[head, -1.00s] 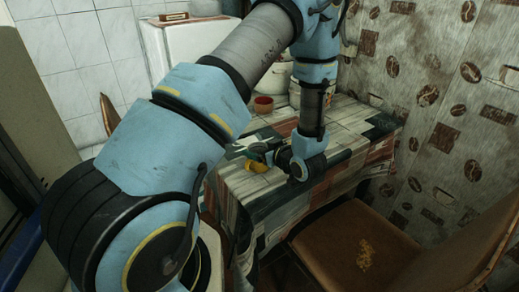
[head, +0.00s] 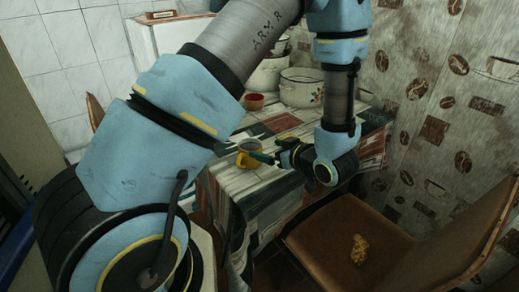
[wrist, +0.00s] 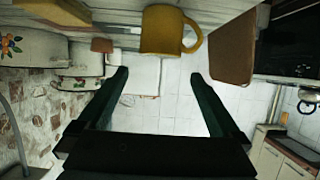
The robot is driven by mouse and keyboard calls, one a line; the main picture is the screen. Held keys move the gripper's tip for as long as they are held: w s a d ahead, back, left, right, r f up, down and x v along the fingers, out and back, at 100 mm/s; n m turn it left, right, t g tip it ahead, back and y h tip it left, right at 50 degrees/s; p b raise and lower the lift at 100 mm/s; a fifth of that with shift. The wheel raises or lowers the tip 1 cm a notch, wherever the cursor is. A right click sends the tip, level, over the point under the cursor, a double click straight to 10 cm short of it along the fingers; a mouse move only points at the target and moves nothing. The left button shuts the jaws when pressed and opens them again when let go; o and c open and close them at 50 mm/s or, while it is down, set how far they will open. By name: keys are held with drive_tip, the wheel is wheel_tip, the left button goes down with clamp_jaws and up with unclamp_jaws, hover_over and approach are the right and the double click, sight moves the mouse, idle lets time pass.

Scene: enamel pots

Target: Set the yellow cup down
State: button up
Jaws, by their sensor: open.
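The yellow cup (head: 249,154) stands upright on the table (head: 225,183), near its front left edge in the head view. The wrist view, which is upside down, shows the cup (wrist: 163,30) with its handle to the right. My gripper (head: 272,157) is just right of the cup in the head view. In the wrist view my gripper (wrist: 159,76) has its two fingers wide apart with nothing between them. The cup is beyond the fingertips and seems clear of them.
A small red bowl (head: 253,101) and a white enamel pot (head: 300,88) stand at the back of the table. A brown chair (head: 345,238) is at the table's front right. The patterned wall (head: 440,110) bounds the right. The table's middle has bare cloth.

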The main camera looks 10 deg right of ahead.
drive_tip(key=w+a+r+m+g+h, duration=0.2)
drive_tip(key=w+r+g+h, duration=0.2)
drive_tip(key=w+h, duration=0.3)
drive_tip(key=s+a+r+m+g, duration=0.2)
drive_tip(key=s+a, duration=0.4)
drive_tip(key=a, duration=0.3)
drive_tip(key=s+a+r+m+g+y, duration=0.1)
drive_tip(key=s+a+g, duration=0.3)
drive_tip(key=a, duration=0.5)
drive_tip(key=shift+s+a+r+m+g, duration=0.35)
drive_tip(key=shift+s+r+m, duration=0.25)
drive_tip(key=shift+s+r, duration=0.45)
drive_tip(key=shift+s+d+f, duration=0.1)
drive_tip(key=shift+f, duration=0.05)
drive_tip(key=shift+c, duration=0.2)
